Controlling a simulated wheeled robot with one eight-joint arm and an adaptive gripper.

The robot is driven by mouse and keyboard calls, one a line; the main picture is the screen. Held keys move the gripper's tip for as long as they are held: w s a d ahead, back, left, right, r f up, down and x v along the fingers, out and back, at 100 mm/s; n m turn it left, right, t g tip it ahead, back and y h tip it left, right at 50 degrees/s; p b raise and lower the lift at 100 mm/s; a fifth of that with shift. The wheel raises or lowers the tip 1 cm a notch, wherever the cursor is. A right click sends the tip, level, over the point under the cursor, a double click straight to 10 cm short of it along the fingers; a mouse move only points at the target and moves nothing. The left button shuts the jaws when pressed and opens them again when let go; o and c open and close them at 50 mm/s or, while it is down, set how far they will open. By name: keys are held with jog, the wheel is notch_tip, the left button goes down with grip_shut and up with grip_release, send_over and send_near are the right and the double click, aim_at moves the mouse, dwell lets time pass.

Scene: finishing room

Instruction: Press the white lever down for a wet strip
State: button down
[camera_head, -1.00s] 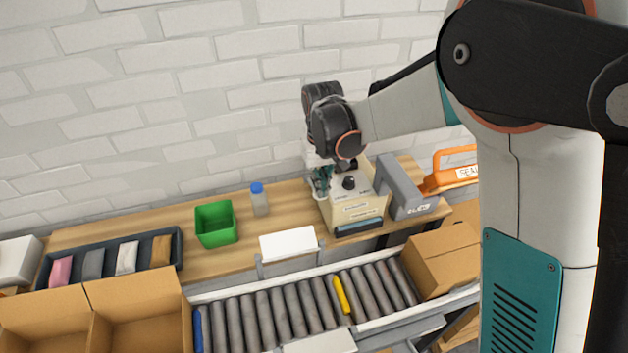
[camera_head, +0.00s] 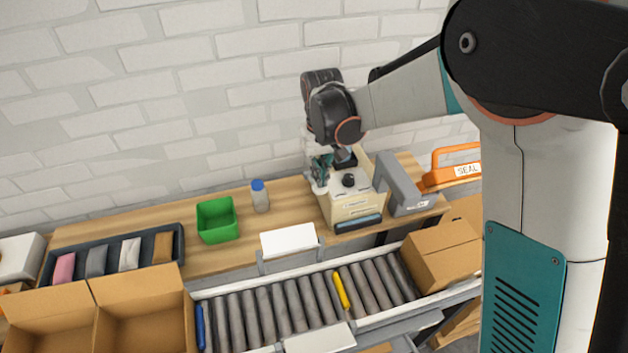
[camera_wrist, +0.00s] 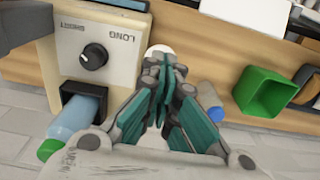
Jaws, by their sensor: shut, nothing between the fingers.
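The cream tape dispenser (camera_head: 352,207) stands on the bench with a black dial (camera_head: 348,180) on its face. In the wrist view the dispenser (camera_wrist: 118,55) shows its dial beside the words LONG and SHORT. A white round knob, seemingly the lever's end (camera_wrist: 160,50), shows just beyond my fingertips; it also appears at the dispenser's left side in the head view (camera_head: 320,189). My gripper (camera_wrist: 163,85) is shut and empty, close to the knob; in the head view my gripper (camera_head: 321,168) is just above it. The lever's arm is mostly hidden, and contact is unclear.
A bottle with a green cap (camera_wrist: 48,150) sits at the dispenser. A green bin (camera_head: 217,220) and blue-capped bottle (camera_head: 260,197) stand left of it. A grey machine (camera_head: 402,185) and orange sealer (camera_head: 452,172) are to the right. A roller conveyor (camera_head: 275,312) runs in front.

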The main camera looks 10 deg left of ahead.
jog(key=shift+r+p, duration=1.45)
jog(key=shift+r, duration=1.1)
